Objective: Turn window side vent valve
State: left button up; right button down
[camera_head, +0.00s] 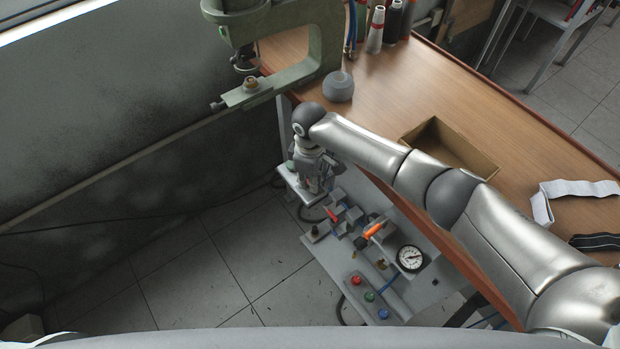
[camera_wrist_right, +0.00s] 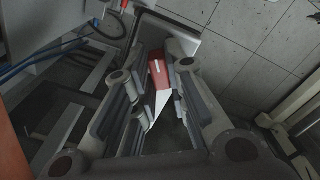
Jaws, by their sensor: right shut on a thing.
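My right arm reaches across the head view from the lower right, and its gripper (camera_head: 318,183) is over the far, window-side end of the grey pneumatic panel (camera_head: 408,303). In the right wrist view, the right gripper (camera_wrist_right: 162,100) is shut on a red valve handle (camera_wrist_right: 159,70) with a white pointed part (camera_wrist_right: 158,104) between its fingers. The gripper hides this handle in the head view. My left gripper does not show.
The panel also carries a red-handled valve (camera_head: 333,215), an orange handle (camera_head: 373,230), a round gauge (camera_head: 410,258) and coloured buttons. The wooden table (camera_head: 480,110) holds an open box (camera_head: 455,148) beside my arm. A green press (camera_head: 290,75) stands at the table's far left.

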jog(key=n, duration=0.5)
jog(key=shift+n, duration=0.3)
jog(key=n, duration=0.5)
jog(key=shift+b, duration=0.35)
jog(key=shift+r+n, duration=0.1)
jog(key=shift+n, duration=0.3)
jog(key=c, duration=1.4)
grip_release()
jog(key=shift+c, duration=0.2)
notch_tip(320, 180, up, 12)
